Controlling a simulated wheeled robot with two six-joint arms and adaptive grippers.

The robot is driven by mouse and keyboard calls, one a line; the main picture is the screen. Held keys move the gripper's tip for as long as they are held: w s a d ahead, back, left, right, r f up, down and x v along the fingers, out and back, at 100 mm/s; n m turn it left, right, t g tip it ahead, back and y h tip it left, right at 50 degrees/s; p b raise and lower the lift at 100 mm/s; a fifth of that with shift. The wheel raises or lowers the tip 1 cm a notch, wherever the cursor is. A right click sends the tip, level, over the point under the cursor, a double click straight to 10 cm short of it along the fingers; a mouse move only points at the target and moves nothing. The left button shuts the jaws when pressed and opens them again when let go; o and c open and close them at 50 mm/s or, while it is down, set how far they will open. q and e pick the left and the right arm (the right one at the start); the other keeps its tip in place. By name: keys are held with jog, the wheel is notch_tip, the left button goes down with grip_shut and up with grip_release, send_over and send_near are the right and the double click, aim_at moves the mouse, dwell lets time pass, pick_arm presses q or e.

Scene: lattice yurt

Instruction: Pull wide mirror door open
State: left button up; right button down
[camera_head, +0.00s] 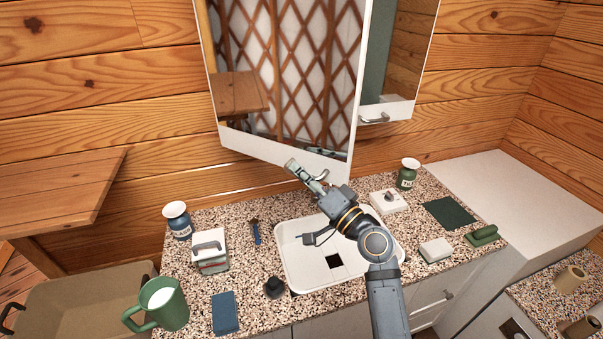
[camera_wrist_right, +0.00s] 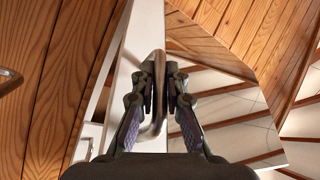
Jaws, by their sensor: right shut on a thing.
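The wide mirror door (camera_head: 285,75) of the wall cabinet has a white frame and reflects a lattice wall. It stands ajar, its lower right corner swung out from the wall over the counter. My right gripper (camera_head: 303,173) is at the bottom edge of this door. In the wrist view my right gripper (camera_wrist_right: 161,80) is shut on the metal door handle (camera_wrist_right: 157,125), which is mounted on the white frame strip. The handle is partly hidden by the fingers. My left gripper is in neither view.
A narrower mirror door (camera_head: 405,55) with its own handle (camera_head: 374,119) is at the right. Below are the speckled counter (camera_head: 330,305), a white sink (camera_head: 300,265), a blue jar (camera_head: 178,222), a green jar (camera_head: 407,175) and a green mug (camera_head: 165,308). A wooden shelf (camera_head: 60,190) juts out at left.

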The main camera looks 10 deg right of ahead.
jog(key=shift+r, duration=0.1)
jog(key=c, duration=1.4)
grip_release()
jog(key=shift+w, duration=0.15)
jog(key=shift+o, duration=0.2)
jog(key=v, duration=1.2)
